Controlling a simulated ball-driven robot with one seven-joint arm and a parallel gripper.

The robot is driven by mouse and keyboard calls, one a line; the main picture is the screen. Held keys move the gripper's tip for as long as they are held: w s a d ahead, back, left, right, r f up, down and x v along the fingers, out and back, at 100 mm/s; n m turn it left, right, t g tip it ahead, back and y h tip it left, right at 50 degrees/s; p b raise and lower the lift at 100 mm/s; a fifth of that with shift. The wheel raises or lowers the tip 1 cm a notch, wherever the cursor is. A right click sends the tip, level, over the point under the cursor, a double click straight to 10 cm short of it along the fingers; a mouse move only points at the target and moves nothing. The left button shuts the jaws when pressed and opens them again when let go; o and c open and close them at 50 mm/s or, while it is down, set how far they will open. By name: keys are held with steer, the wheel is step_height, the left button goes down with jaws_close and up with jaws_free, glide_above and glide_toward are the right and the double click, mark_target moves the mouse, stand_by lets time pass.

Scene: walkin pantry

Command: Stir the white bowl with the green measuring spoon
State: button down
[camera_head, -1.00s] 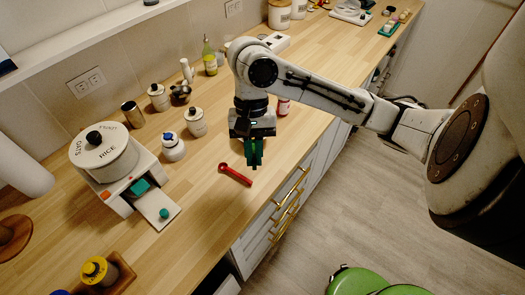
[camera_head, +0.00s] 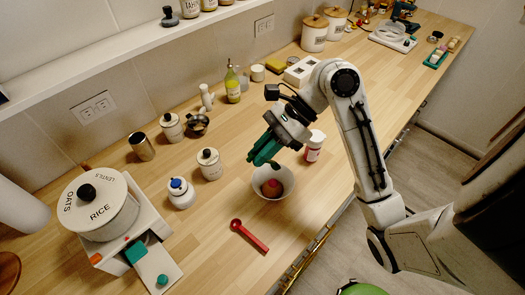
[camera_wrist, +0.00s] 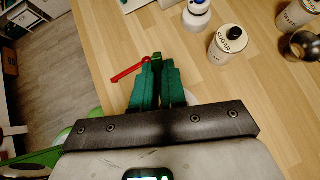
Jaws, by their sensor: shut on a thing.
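The white bowl (camera_head: 273,194) stands upright on the wooden counter, with dark reddish-brown contents. My gripper (camera_head: 258,158) has green fingers and is tilted over the bowl's far left side. It is shut on the green measuring spoon (camera_head: 275,165), whose dark green end shows over the bowl opening. I cannot tell whether the spoon touches the contents. In the wrist view my green fingers (camera_wrist: 158,85) are close together, with a little green between their tips; the bowl is mostly hidden behind the gripper there.
A red measuring spoon (camera_head: 248,236) lies in front of the bowl. A red-and-white bottle (camera_head: 314,148) stands close right. A sugar jar (camera_head: 209,165) and blue-topped jar (camera_head: 180,194) stand left. The rice dispenser (camera_head: 100,215) is far left. Counter between is clear.

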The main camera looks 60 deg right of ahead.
stand_by(0.3)
steer(key=shift+f+b, duration=4.8)
steer(key=shift+b, duration=0.15)
steer(key=shift+a, duration=0.15)
